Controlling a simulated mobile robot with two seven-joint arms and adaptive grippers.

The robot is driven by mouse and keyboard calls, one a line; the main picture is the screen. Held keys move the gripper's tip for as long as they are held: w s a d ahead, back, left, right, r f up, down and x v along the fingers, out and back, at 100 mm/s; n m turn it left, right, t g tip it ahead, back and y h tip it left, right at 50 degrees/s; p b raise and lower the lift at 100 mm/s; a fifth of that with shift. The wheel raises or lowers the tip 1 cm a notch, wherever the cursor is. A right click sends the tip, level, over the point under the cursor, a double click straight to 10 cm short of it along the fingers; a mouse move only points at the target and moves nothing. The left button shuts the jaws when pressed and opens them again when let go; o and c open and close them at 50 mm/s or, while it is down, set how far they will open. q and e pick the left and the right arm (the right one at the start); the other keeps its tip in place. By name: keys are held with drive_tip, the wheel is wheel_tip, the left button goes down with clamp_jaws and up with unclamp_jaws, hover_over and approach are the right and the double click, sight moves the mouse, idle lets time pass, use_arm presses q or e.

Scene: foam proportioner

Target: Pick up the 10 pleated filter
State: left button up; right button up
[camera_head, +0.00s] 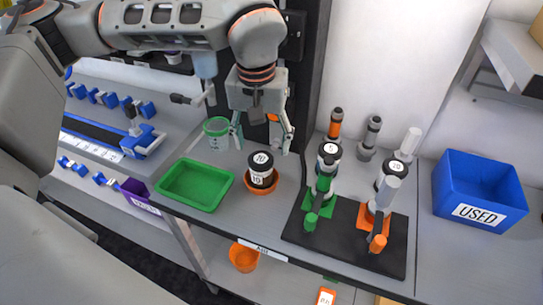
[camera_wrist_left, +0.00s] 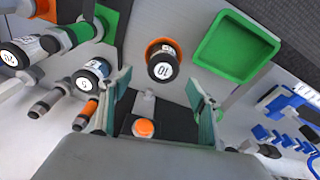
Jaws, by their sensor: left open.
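The 10 pleated filter (camera_head: 261,173) is a short cylinder with a black top marked 10 and a white label. It stands upright in a small orange dish (camera_head: 249,187) on the grey bench. My left gripper (camera_head: 263,146) is open and empty, above and just behind the filter, apart from it. In the left wrist view, the filter (camera_wrist_left: 163,66) shows beyond the open fingers (camera_wrist_left: 158,82), roughly between them in the picture. My right gripper is not in view.
A green tray (camera_head: 196,204) lies left of the filter. A green cup (camera_head: 216,141) stands behind the tray, close to my left gripper. A black mat (camera_head: 342,253) with filters 5 (camera_head: 329,150) and 20 (camera_head: 396,167) on stands is at right. A blue USED bin (camera_head: 508,217) stands farther right.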

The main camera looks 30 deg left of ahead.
sight(260, 159)
use_arm(q)
drive_tip(key=shift+s+a+f, duration=0.1)
drive_tip(key=shift+a+f, duration=0.05)
wheel_tip(260, 159, down, 3)
drive_tip(key=shift+r, duration=0.2)
drive_tip(key=f, duration=0.3)
drive_tip(key=shift+w+a+f, duration=0.2)
drive_tip(key=shift+w+a, duration=0.05)
drive_tip(key=shift+w+f, duration=0.1)
drive_tip(key=shift+f, duration=0.45)
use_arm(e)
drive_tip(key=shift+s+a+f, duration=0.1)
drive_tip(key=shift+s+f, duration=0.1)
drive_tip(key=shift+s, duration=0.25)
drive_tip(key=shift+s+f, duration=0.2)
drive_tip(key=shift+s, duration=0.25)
use_arm(q)
drive_tip(key=c, duration=1.2)
drive_tip(key=shift+c, duration=0.2)
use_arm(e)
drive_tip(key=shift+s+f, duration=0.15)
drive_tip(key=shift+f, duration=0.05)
